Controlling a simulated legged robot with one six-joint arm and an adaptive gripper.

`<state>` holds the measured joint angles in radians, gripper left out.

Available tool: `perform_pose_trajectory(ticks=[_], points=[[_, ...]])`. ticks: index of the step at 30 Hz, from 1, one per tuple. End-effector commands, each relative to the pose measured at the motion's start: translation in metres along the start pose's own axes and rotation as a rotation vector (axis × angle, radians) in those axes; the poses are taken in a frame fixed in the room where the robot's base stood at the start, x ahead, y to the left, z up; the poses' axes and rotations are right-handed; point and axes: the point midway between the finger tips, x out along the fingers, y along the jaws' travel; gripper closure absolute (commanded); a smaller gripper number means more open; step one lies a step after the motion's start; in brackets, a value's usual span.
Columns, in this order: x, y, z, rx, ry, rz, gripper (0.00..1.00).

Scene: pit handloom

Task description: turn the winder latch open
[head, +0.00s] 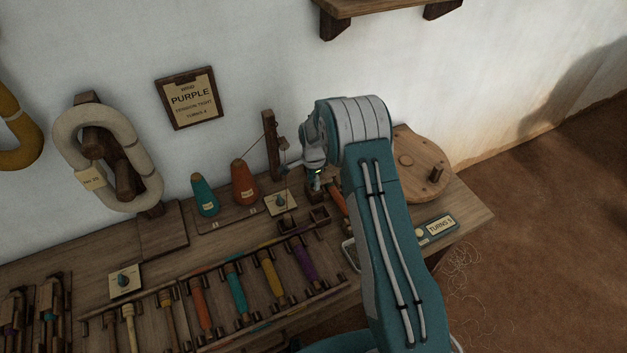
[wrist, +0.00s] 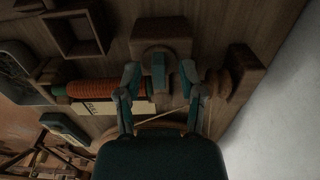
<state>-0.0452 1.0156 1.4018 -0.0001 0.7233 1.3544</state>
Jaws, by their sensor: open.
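In the wrist view a teal upright tab on a rounded grey mount, seemingly the winder latch (wrist: 158,70), stands before a wooden block (wrist: 162,38). My gripper (wrist: 160,88) is open, with one finger on each side of the tab; I cannot tell whether either touches it. An orange-red wound bobbin (wrist: 103,89) lies left of the fingers, and a wooden round end piece (wrist: 217,82) is to their right. In the head view my gripper (head: 315,182) is small and dark over the bench, and my arm hides much of the winder area.
A wooden crank disc (head: 430,160) and a TURNS counter (head: 438,227) sit at the bench's right end. Left of my gripper stand an orange cone (head: 244,185), a teal cone (head: 205,200) and a dial (head: 280,202). Several coloured bobbins lie in a front rack (head: 250,327).

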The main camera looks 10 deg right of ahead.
Motion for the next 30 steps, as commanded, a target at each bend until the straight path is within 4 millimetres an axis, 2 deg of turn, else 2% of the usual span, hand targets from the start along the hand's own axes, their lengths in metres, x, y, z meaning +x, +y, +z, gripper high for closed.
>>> perform_pose_trajectory(ticks=[6, 7, 10, 22, 30], points=[[0.0005, -0.0002, 0.0, 0.0, 0.0, -0.001, 0.5], [0.0005, -0.0002, -0.0001, 0.0, 0.0, -0.001, 0.54], [0.0004, -0.0002, 0.0, 0.0, 0.0, 0.0, 0.99], [0.0008, -0.001, -0.0002, -0.015, 0.0, -0.002, 1.0], [0.0011, -0.0015, -0.0002, -0.13, 0.0, -0.003, 1.0]])
